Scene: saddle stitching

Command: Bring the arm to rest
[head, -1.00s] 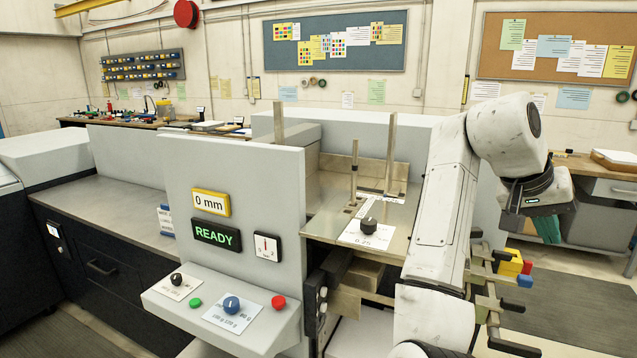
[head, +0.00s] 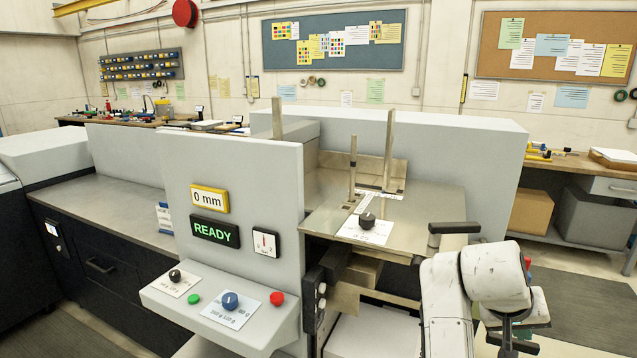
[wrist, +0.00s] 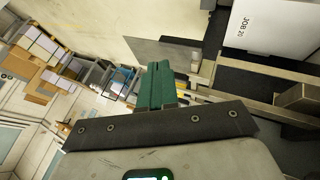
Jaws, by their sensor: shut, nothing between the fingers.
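My white arm is folded low at the right of the head view, in front of the machine's right end. My gripper shows in the wrist view as two green fingers (wrist: 155,88) pressed together beyond a dark bar, with nothing between them. In the head view the fingers are mostly hidden by the arm, and I cannot make them out clearly. The grey stitching machine (head: 240,160) stands to the left of the arm, with displays reading 0 mm (head: 210,199) and READY (head: 214,231).
The metal feed table (head: 425,205) carries a black knob (head: 367,219) and upright posts. A sloped control panel (head: 180,312) has several knobs and buttons. A workbench with boxes (head: 590,215) stands behind at right. Open floor (head: 585,300) lies right of the arm.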

